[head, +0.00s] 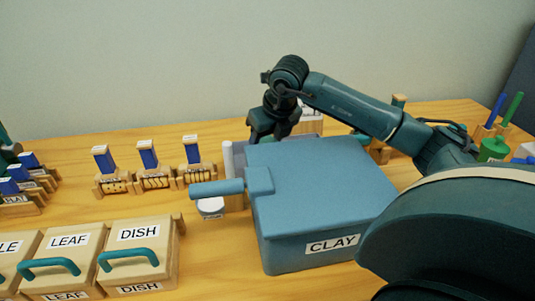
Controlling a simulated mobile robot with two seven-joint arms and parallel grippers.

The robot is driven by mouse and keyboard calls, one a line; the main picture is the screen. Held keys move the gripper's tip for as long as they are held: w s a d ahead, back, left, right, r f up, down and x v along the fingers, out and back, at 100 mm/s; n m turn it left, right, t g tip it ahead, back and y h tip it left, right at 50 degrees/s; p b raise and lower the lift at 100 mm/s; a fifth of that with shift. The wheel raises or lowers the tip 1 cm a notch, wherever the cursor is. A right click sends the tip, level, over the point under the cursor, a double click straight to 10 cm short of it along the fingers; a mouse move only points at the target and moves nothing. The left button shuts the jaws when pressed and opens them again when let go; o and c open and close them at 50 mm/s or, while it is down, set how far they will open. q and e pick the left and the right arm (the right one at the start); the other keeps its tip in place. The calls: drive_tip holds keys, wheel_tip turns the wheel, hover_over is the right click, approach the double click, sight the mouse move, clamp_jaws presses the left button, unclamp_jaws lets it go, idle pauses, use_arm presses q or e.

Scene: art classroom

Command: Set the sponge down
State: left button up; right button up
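No sponge can be made out in the head view. My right arm reaches in from the right, over the blue box labelled CLAY (330,185). My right gripper (270,128) points down just behind the box's back left corner. Its fingertips are partly hidden, so I cannot tell whether it is open or holds anything. A pale upright piece (228,160) stands below it, beside the box. A dark teal part at the left edge looks like a bit of my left gripper (7,145), mostly cut off by the frame.
Wooden holders with blue-and-white blocks (148,157) stand in a row at the back. Boxes labelled LEAF (70,240) and DISH (138,233) with teal handles are front left. A small white round container (210,206) sits left of the clay box. Green and blue items (493,149) are at right.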

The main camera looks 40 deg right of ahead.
wheel_tip(320, 180, down, 4)
drive_tip(key=shift+r, duration=0.2)
drive_tip(key=shift+f+b, duration=0.1)
drive_tip(key=shift+b, duration=0.25)
drive_tip(key=o, duration=0.9)
drive_tip(key=shift+o, duration=0.2)
